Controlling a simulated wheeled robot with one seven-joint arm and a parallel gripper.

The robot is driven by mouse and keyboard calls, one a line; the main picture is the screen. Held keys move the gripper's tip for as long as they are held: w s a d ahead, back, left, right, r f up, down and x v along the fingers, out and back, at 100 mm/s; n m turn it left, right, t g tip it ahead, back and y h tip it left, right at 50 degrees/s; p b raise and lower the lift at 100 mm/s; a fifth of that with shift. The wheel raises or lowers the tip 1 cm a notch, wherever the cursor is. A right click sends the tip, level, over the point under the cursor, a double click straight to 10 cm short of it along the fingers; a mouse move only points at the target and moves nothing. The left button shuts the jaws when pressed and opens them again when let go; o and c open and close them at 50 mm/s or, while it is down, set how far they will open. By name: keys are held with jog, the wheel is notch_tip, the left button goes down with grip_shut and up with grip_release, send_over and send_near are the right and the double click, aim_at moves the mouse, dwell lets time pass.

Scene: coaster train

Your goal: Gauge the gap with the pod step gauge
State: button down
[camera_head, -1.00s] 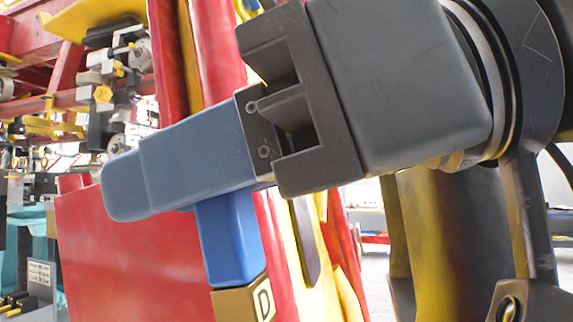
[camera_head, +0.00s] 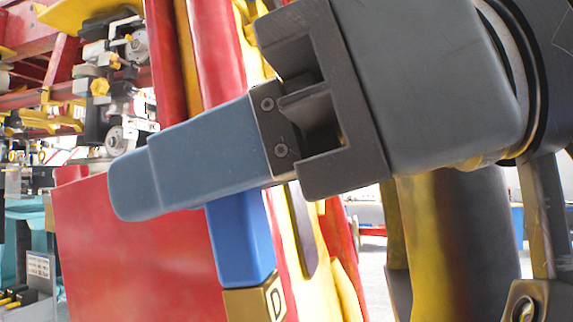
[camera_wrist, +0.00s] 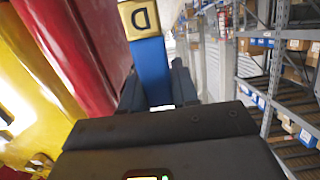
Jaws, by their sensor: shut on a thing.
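My gripper (camera_head: 140,182) is shut on the pod step gauge, which has a blue handle (camera_head: 240,240) and a brass block (camera_head: 254,302) marked with a letter D. In the head view the gauge hangs below the blue-grey fingers, and its lower end is cut off by the frame edge. In the wrist view the gripper (camera_wrist: 157,90) holds the blue handle (camera_wrist: 151,72), with the brass block (camera_wrist: 139,18) at the top edge. The red and yellow coaster body (camera_head: 140,255) stands close behind the gauge. I cannot make out the gap itself.
Red framework with mechanical parts (camera_head: 110,80) stands at the upper left. Metal shelving with boxes (camera_wrist: 275,70) stands at the right of the wrist view, across an open aisle. The red and yellow panels (camera_wrist: 70,50) lie close at the left there.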

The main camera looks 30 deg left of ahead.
aim_at(277, 310)
jog(key=shift+w+d+f+b, duration=0.1)
jog(key=shift+d+f+b, duration=0.1)
jog(key=shift+f+b, duration=0.65)
jog(key=shift+s+d+f+b, duration=0.1)
jog(key=shift+d+f+b, duration=0.2)
jog(key=shift+f, duration=1)
jog(key=shift+w+d+f+b, duration=0.15)
jog(key=shift+f+b, duration=0.5)
jog(key=shift+f, duration=0.45)
dwell(4.8)
